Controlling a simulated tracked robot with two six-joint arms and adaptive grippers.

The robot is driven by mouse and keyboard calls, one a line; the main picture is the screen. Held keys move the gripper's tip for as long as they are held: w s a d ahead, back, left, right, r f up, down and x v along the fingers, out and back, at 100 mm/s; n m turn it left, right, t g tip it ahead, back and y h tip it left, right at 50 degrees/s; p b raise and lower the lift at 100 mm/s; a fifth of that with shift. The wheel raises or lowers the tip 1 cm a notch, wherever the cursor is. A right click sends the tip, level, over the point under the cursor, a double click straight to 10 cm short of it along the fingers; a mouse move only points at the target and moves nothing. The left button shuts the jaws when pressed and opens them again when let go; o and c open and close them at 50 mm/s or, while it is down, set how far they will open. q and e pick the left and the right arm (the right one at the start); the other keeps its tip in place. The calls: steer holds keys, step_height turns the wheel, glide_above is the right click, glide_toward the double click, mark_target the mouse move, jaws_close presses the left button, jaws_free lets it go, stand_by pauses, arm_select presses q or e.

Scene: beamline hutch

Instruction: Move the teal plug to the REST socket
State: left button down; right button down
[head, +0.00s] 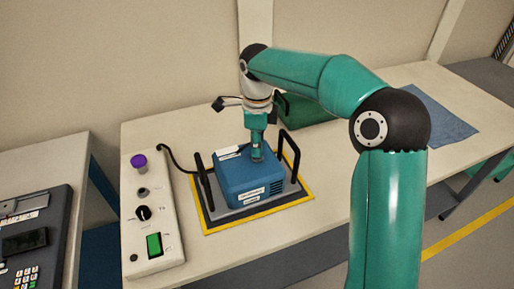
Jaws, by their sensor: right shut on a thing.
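My right gripper (257,150) points straight down over the top of a blue box (232,172). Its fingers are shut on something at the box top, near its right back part. The held thing is mostly hidden by the fingers; its place fits the teal plug, but its shape and how deep it sits cannot be told. No socket shows clearly, and the white labels on the box are too small to read, so I cannot tell which is REST. My left gripper is out of view.
The box stands on a yellow-edged mat (222,228) between black upright handles (290,150). A control panel (150,205) with a purple knob, a dial and a green switch lies left, with a black cable. A green case (300,112) stands behind; a blue cloth (440,112) lies right.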

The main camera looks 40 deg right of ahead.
steer(key=shift+r+p, duration=2.85)
steer(key=shift+r, duration=0.5)
steer(key=shift+f, duration=0.1)
